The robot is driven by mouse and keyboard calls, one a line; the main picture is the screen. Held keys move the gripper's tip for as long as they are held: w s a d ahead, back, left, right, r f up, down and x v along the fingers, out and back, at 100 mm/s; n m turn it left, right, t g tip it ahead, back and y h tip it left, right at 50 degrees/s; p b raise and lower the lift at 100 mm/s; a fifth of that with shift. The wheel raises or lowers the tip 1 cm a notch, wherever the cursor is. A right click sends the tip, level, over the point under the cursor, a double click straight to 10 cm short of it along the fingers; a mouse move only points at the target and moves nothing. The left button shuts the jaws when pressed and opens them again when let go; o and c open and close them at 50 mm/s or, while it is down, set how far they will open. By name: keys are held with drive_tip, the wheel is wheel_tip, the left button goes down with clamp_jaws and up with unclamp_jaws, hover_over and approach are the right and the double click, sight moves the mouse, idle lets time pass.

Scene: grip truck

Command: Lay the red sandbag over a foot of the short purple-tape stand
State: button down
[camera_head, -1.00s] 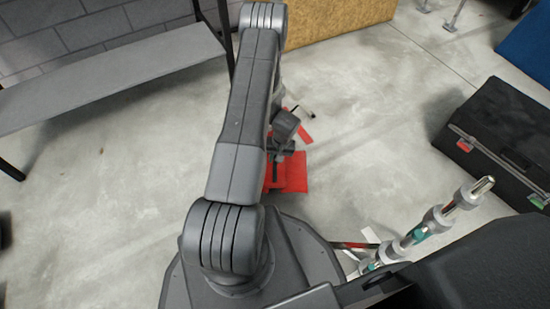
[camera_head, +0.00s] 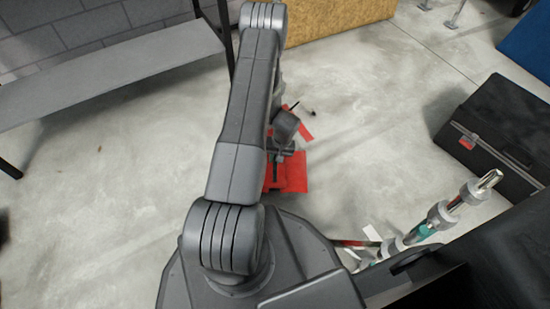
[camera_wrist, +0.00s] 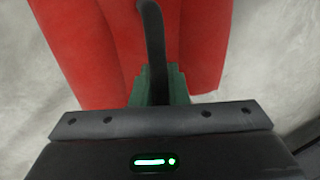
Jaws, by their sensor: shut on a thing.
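The red sandbag (camera_head: 294,174) hangs or lies below my arm in the head view; whether it touches the floor is unclear. My gripper (camera_wrist: 158,88) has green fingers shut on the bag's dark strap in the wrist view. The red bag (camera_wrist: 85,50) fills the upper middle there. A metal stand (camera_head: 440,215) with grey collars and a teal band leans across the picture at the lower right of the head view. Its lower end is partly hidden by my base. I cannot make out purple tape.
A black case (camera_head: 495,135) stands on the floor at the right. A grey shelf or bench (camera_head: 110,80) is at the upper left. A tan board (camera_head: 335,18) and a blue panel (camera_head: 525,45) stand at the back. Bare concrete floor (camera_head: 375,120) lies between.

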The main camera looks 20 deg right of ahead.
drive_tip(key=shift+f+b, duration=0.7)
drive_tip(key=c, duration=1.5)
unclamp_jaws()
drive_tip(key=shift+o, duration=0.9)
drive_tip(key=shift+f, duration=0.2)
wheel_tip(320, 180, up, 14)
drive_tip(key=s+d+p, duration=0.1)
drive_tip(key=d+p, duration=0.1)
drive_tip(key=p, duration=0.3)
drive_tip(key=shift+d, duration=0.3)
drive_tip(key=shift+f, duration=0.15)
drive_tip(key=b, duration=0.5)
approach(281, 167)
drive_tip(key=a+f, duration=0.2)
drive_tip(key=w+a+f, duration=0.1)
drive_tip(key=a+f, duration=0.1)
drive_tip(key=f, duration=0.1)
drive_tip(key=shift+w, duration=0.25)
drive_tip(key=shift+r, duration=0.45)
